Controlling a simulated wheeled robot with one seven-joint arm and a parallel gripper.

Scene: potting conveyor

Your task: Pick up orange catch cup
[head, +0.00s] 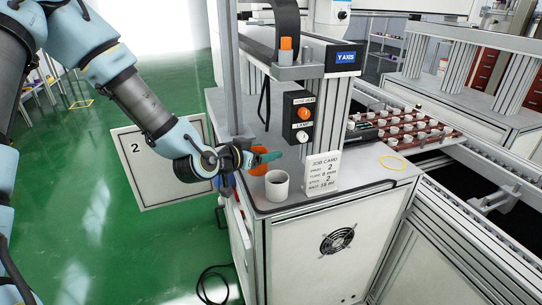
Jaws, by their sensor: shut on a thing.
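The orange catch cup (259,168) is at the left end of the grey bench top, just behind and left of a white cup. My gripper (262,157) reaches in from the left, with its teal finger across the orange cup's upper part. The gripper is shut on the orange cup and partly hides it. I cannot tell whether the cup's base touches the bench top.
The white cup (277,187) stands close by on the bench top (340,200). A job card (322,172) and a control box (299,117) stand to its right. A red tray (435,141) of small white pots is farther right.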

